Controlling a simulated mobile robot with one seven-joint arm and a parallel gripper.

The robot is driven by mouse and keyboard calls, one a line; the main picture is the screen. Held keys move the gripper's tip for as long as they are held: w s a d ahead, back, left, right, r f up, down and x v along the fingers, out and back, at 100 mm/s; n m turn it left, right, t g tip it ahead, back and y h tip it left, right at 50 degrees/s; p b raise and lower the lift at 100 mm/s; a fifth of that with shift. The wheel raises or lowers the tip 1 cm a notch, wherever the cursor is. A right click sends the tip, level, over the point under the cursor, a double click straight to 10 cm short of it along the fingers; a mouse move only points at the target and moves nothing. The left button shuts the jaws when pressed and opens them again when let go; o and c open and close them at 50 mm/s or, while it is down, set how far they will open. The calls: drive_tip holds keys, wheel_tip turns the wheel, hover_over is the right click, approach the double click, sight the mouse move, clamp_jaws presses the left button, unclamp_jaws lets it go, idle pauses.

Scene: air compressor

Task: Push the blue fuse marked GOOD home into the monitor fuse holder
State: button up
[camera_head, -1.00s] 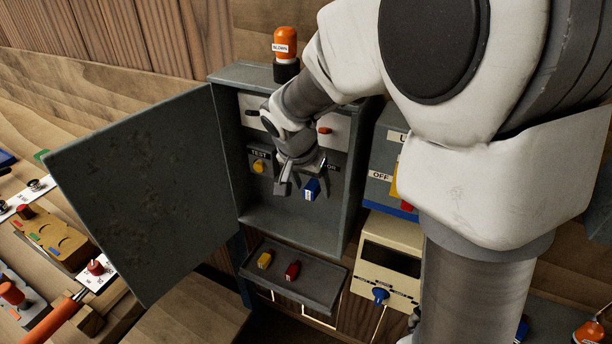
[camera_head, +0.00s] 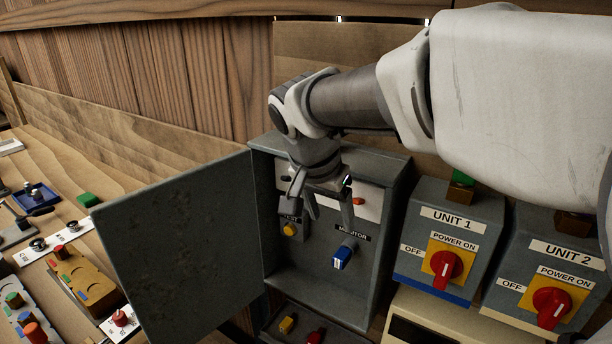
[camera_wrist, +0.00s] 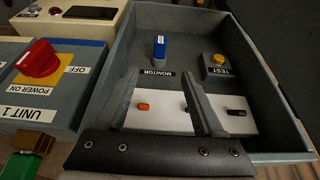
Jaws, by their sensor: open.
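The blue fuse (camera_head: 343,255) with a white marking stands out from the panel just below the MONITOR label (camera_head: 352,232), inside the open grey box. It also shows in the wrist view (camera_wrist: 159,47), upright beside the MONITOR label; its marking is too small to read, and its seating depth cannot be told.
The box door (camera_head: 180,245) is swung open to the left. A tray (camera_head: 275,335) below holds yellow and red fuses. UNIT 1 (camera_head: 447,240) and UNIT 2 (camera_head: 555,275) switch boxes stand to the right.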

drive_tip(key=v, duration=0.2)
drive_tip(key=shift+s+a+r, duration=0.1)
drive_tip(key=shift+r, duration=0.2)
drive_tip(key=s+d+f+n+t+y, duration=0.1)
drive_tip(key=s+d+f+n, duration=0.1)
drive_tip(key=s, duration=0.6)
drive_tip(key=s+d+f+n+y, duration=0.1)
drive_tip(key=s+d+n, duration=0.3)
drive_tip(key=s, duration=0.4)
drive_tip(key=shift+d+f+n+t+y, duration=0.3)
drive_tip(key=shift+d+f+n+t, duration=0.1)
drive_tip(key=shift+d, duration=0.1)
drive_tip(key=shift+s+f, duration=0.3)
drive_tip(key=shift+s, duration=0.1)
drive_tip(key=c, duration=0.3)
drive_tip(key=shift+s, duration=0.1)
